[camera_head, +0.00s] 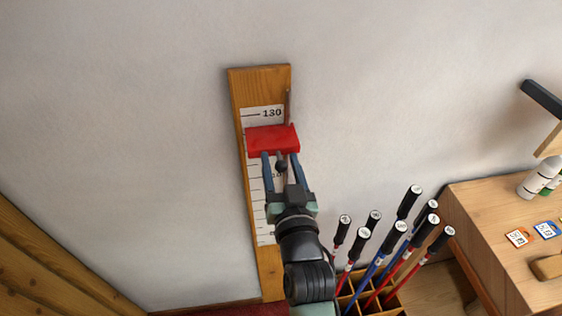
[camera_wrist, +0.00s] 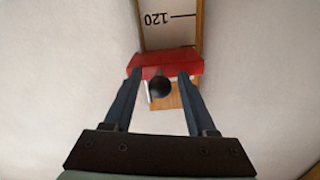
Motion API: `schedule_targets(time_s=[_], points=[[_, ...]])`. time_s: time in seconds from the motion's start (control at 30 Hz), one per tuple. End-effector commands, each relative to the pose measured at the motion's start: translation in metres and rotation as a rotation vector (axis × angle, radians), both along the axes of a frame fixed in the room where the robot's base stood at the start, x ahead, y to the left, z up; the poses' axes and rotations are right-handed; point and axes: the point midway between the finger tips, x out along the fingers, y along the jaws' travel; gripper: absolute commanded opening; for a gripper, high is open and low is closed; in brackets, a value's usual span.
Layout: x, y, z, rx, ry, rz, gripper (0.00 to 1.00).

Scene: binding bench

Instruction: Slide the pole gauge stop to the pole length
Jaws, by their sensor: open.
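The pole gauge is a wooden board (camera_head: 236,92) standing upright against the wall, with a white scale strip marked 130 near its top. The red stop (camera_head: 272,139) sits on the board just below the 130 mark. A dark round knob (camera_head: 281,164) sticks out from the stop. My gripper (camera_head: 281,158) is open, with its two blue fingers on either side of the knob. In the wrist view the fingertips (camera_wrist: 158,76) reach the red stop (camera_wrist: 165,64), the knob (camera_wrist: 161,88) lies between them, and a 120 mark shows beyond. I cannot tell whether the fingers touch the stop.
Several ski poles with numbered grips (camera_head: 396,229) stand in a divided wooden rack (camera_head: 372,309) to the right of my arm. A wooden bench (camera_head: 485,205) at the right holds cards (camera_head: 517,237) and white bottles (camera_head: 535,180). The wall around the board is clear.

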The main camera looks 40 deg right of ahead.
Motion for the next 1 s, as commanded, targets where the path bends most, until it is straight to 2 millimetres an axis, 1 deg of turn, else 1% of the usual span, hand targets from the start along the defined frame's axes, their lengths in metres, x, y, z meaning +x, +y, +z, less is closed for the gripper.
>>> schedule_targets(time_s=[0.07, 0.1, 0.27, 0.4, 0.43, 1.0], points=[[-0.0001, 0.0, 0.0, 0.0, 0.0, 0.0, 0.57], [-0.0002, 0.0001, 0.0, 0.0, 0.0, 0.0, 0.55], [-0.0004, 0.0001, 0.0001, 0.0, 0.0, 0.0, 0.26], [-0.0004, 0.0001, 0.0001, 0.0, 0.0, 0.0, 0.01], [-0.0004, 0.0001, 0.0001, 0.0, 0.0, 0.0, 0.0], [-0.0005, 0.0, 0.0, 0.0, 0.0, 0.0, 0.0]])
